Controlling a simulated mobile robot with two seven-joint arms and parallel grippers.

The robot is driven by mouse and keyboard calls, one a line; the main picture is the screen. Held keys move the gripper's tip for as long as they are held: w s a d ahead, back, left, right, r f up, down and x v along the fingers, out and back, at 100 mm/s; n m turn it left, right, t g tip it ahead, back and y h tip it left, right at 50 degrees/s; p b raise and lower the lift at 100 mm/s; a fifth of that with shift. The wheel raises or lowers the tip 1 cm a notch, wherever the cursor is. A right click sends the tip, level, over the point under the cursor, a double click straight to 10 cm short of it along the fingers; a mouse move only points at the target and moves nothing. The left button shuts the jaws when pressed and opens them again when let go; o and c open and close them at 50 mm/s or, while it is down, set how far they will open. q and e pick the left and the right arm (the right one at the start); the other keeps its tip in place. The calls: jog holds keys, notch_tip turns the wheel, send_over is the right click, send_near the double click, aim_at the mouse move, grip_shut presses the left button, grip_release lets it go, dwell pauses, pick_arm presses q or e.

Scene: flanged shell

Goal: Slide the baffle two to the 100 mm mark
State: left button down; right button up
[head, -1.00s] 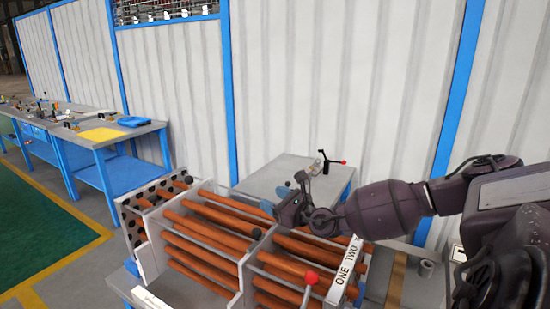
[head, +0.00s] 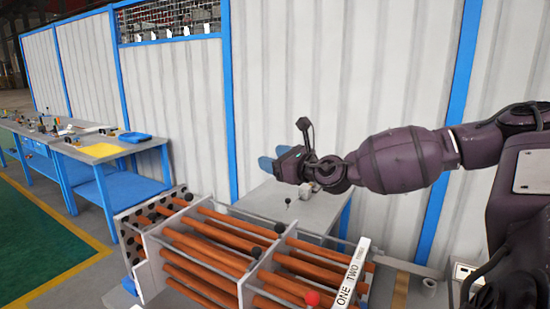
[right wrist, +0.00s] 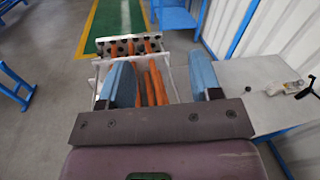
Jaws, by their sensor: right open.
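The tube bundle has copper-coloured tubes (head: 215,250) running through upright white plates. One baffle plate (head: 250,283) stands mid-bundle, another plate (head: 150,265) is nearer the left end, and a perforated plate (head: 128,232) is at the far left. I cannot tell which plate is baffle two. A white strip marked ONE and TWO (head: 352,272) lies across the right part. My right gripper (head: 266,162) is raised above and behind the bundle, apart from it. In the right wrist view its blue fingers (right wrist: 160,82) are spread and empty, with tubes visible between them. My left gripper is out of view.
Black balls (head: 255,252) and a red ball (head: 312,298) stick up at the bundle. A grey side table (head: 262,203) behind it holds a small fixture. Blue benches (head: 110,165) stand at the left. A white corrugated wall (head: 310,80) closes the back.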

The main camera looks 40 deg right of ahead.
jog(key=shift+r, duration=0.25)
jog(key=w+a+r+n+t+y, duration=0.1)
jog(key=w+a+r+n+y, duration=0.15)
jog(key=a+r, duration=0.2)
jog(key=n+g+h+b, duration=0.1)
jog(key=n+g+h, duration=0.3)
jog(key=n+g, duration=1.1)
send_near(281, 224)
jog(key=shift+m+g, duration=0.85)
jog(key=shift+g, duration=0.05)
jog(key=w+f, duration=0.1)
jog(key=f, duration=0.2)
jog(key=w+f, duration=0.1)
jog(key=f, duration=0.2)
jog(key=w+f+p, duration=0.1)
jog(key=f, duration=0.3)
jog(key=shift+w, duration=0.3)
